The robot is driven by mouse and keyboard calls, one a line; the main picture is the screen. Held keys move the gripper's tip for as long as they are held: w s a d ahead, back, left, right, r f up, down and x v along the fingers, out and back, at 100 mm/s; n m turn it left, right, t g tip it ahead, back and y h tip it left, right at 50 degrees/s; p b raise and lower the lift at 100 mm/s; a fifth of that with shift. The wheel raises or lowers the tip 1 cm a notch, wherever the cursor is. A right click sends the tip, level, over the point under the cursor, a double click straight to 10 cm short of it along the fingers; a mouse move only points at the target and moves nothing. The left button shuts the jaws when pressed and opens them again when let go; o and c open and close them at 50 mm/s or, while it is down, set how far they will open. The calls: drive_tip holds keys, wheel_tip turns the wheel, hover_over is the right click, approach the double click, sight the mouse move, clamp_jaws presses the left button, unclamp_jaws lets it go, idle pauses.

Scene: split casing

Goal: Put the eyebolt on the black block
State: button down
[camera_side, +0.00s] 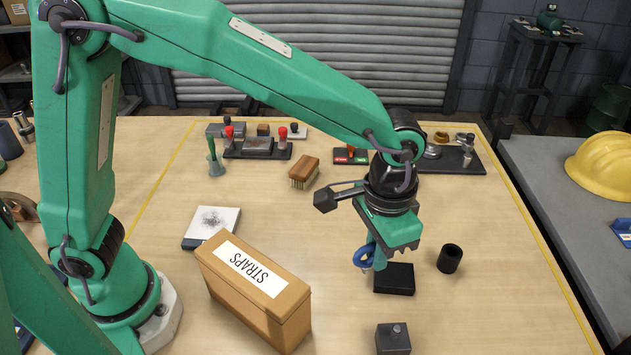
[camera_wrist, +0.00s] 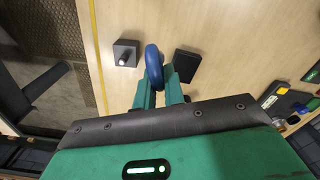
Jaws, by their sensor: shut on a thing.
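The eyebolt (camera_side: 363,256) shows as a blue ring, held in my gripper (camera_side: 377,260). It also shows in the wrist view (camera_wrist: 153,64), upright between the two green fingertips (camera_wrist: 159,82), which are shut on it. Its lower end is hidden by the fingers. The black block (camera_side: 395,281) lies on the table just below and to the right of the ring in the side view. In the wrist view the black block (camera_wrist: 186,65) is right of the ring, partly behind a finger. The ring appears off to one side of the block; I cannot tell its exact height.
A grey block with a pin (camera_side: 393,341) stands nearer the side camera. A black cylinder (camera_side: 450,259) stands right of the black block. The STRAPS box (camera_side: 255,293) is to the left. A brush (camera_side: 304,172) and trays lie farther back. The table's right front is clear.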

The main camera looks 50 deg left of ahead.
drive_tip(key=d, duration=0.5)
hover_over(402, 271)
wheel_tip(402, 271, down, 7)
drive_tip(key=shift+r, duration=0.2)
drive_tip(key=shift+f, duration=2)
drive_tip(key=shift+f, duration=0.2)
drive_tip(key=c, duration=1.5)
unclamp_jaws()
drive_tip(key=shift+r, duration=0.1)
wheel_tip(402, 271, up, 12)
